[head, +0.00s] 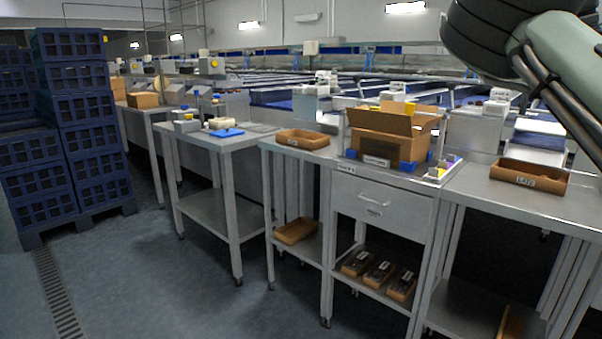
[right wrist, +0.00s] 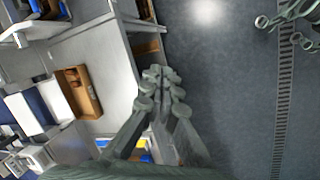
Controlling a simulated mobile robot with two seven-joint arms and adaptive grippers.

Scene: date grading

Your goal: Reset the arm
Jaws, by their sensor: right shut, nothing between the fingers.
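In the right wrist view my right gripper (right wrist: 160,78) is shut with its fingertips together and nothing between them. It hangs in the air above the floor beside the steel benches. In the head view only a thick link of my right arm crosses the upper right corner; no gripper shows there. Grey-green jointed parts (right wrist: 292,22) at the top right of the right wrist view look like my left gripper, cut off by the frame edge. Its opening is unclear.
Steel benches hold a cardboard box (head: 392,134), a brown tray (head: 302,139) and a tray labelled LATE (head: 528,177). A brown tray (right wrist: 92,104) lies left of my right gripper. Blue crates (head: 97,109) stand stacked at left. The floor (head: 150,270) in front is clear.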

